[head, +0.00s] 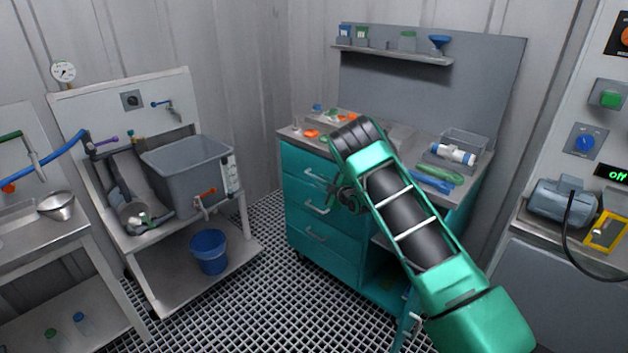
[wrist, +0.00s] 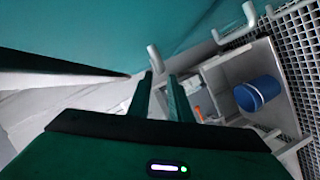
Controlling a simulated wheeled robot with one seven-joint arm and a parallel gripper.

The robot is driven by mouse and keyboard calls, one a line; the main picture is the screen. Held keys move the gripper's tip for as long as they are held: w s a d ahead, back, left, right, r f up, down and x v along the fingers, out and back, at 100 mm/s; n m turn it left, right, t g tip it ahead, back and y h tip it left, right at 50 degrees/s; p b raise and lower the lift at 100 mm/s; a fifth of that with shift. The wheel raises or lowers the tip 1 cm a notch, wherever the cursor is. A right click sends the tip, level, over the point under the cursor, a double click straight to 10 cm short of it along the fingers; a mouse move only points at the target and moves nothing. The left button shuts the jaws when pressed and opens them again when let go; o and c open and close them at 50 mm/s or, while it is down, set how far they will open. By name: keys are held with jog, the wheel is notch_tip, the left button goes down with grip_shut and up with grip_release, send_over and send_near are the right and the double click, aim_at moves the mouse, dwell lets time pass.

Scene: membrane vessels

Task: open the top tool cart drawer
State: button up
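The teal tool cart (head: 325,240) stands in the middle, with a stack of drawers on its left side. The top drawer (head: 296,161) looks closed, with a pale bar handle (head: 313,173). My gripper (head: 336,188) is in front of the drawer fronts, just right of the top handle, and partly hidden by my arm. In the wrist view my gripper (wrist: 160,77) has its two dark fingers apart. A pale handle end (wrist: 154,58) shows between and just beyond the fingertips; contact cannot be told. The teal drawer front (wrist: 130,25) fills the upper left there.
Two lower drawers have handles (head: 317,207) and (head: 315,238). The cart top holds small parts, a white cylinder (head: 453,153) and tools. A bench with a grey tank (head: 187,175) and blue bucket (head: 209,251) stands left. Grated floor (head: 262,280) between is clear.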

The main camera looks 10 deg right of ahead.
aim_at(314, 177)
jog(key=x, duration=0.7)
jog(key=shift+w, duration=0.2)
jog(key=shift+c, duration=0.6)
jog(key=shift+f, duration=0.1)
grip_shut()
